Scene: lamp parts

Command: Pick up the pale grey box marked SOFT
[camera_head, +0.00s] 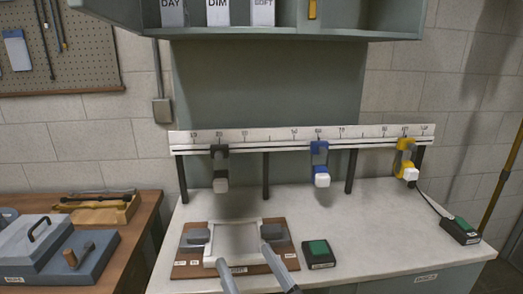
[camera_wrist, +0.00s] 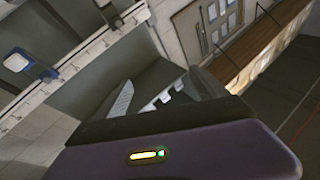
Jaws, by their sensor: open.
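The pale grey box marked SOFT (camera_head: 262,14) stands on the wall shelf at the top of the head view, with its top cut off by the frame edge. It is right of the box marked DIM (camera_head: 218,14) and the box marked DAY (camera_head: 172,14). My gripper (camera_head: 243,255) shows at the bottom of the head view as two pale fingers, apart, in front of the framed board on the bench. It is far below the SOFT box and nothing shows between its fingers. I cannot make out the SOFT box in the wrist view.
A marked rail (camera_head: 300,135) on black posts crosses the bench, carrying black, blue and yellow clamps. The shelf unit (camera_head: 330,35) has a front lip and a divider right of the SOFT box. A green-button box (camera_head: 318,254) stands on the white bench (camera_head: 375,225).

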